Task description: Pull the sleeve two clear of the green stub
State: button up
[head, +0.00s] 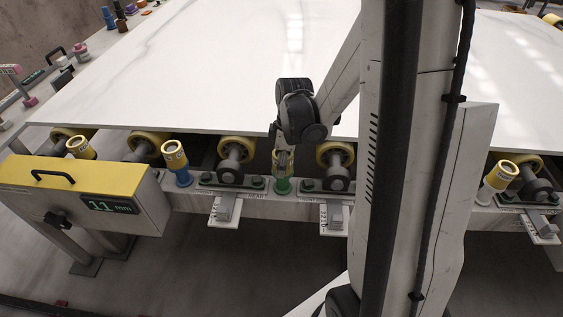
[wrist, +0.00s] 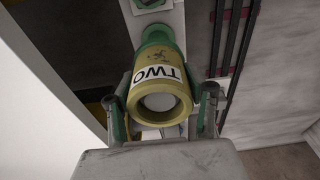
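Sleeve two (wrist: 160,88) is a yellow tube with a white TWO label. In the wrist view its open round end faces my camera. It sits on the green stub (wrist: 158,38), whose green part shows beyond the sleeve. In the head view the sleeve (head: 283,170) stands upright over the green stub (head: 283,186) on the front rail, partly hidden by my gripper (head: 283,154). In the wrist view the fingers of my gripper (wrist: 163,110) stand on either side of the sleeve. They look open, with a narrow gap at the right finger.
A large white slab (head: 200,70) lies just behind the rail on yellow rollers (head: 237,149). A yellow-topped box (head: 85,190) reading 11 mm is at far left.

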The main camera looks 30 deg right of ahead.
jog(key=c, duration=0.4)
jog(key=shift+r+p, duration=2.4)
jog(key=shift+r, duration=1.25)
jog(key=shift+r, duration=0.1)
jog(key=shift+r+p, duration=2)
jog(key=shift+r, duration=0.9)
